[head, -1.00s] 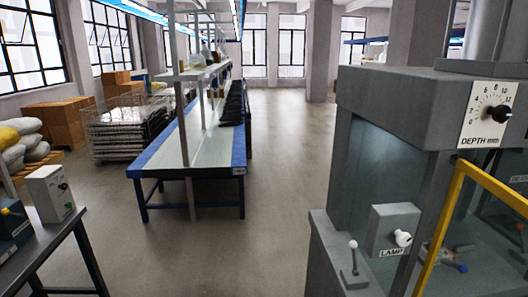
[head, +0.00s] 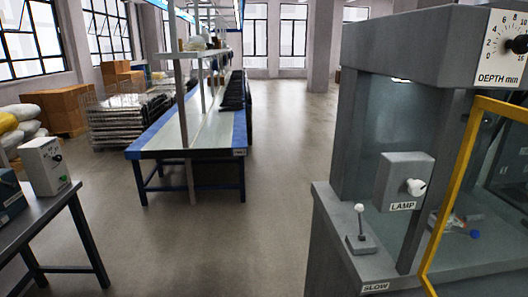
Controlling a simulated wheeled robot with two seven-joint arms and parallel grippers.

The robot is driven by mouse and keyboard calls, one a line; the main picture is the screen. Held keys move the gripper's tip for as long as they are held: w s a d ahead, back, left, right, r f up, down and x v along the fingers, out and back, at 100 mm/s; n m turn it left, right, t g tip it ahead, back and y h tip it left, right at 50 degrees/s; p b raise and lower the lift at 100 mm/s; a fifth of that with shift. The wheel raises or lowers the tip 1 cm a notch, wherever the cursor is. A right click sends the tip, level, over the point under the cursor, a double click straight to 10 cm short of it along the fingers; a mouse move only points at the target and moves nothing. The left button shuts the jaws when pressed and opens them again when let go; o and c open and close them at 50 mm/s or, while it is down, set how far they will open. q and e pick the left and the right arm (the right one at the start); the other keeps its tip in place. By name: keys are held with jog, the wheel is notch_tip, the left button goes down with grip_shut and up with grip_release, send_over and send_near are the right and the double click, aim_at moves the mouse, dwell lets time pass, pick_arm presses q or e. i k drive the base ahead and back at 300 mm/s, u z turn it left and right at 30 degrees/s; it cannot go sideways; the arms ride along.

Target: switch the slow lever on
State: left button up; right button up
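The slow lever (head: 361,224) is a short metal stick with a pale ball on top, standing on a small grey base. It sits on the ledge of the grey machine at the right of the head view. It looks roughly upright. A "SLOW" label (head: 375,287) is on the machine's front edge below it. Neither of my grippers shows in the head view.
The grey machine (head: 400,45) has a lamp switch box (head: 403,180), a depth dial (head: 520,44) and a yellow-framed door (head: 462,180). A dark table (head: 40,222) stands at left. A long blue-edged workbench (head: 170,150) stands ahead. Floor between is clear.

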aim_at(359, 207)
jog(key=u, duration=0.3)
jog(key=i, duration=0.85)
jog(key=z, duration=0.3)
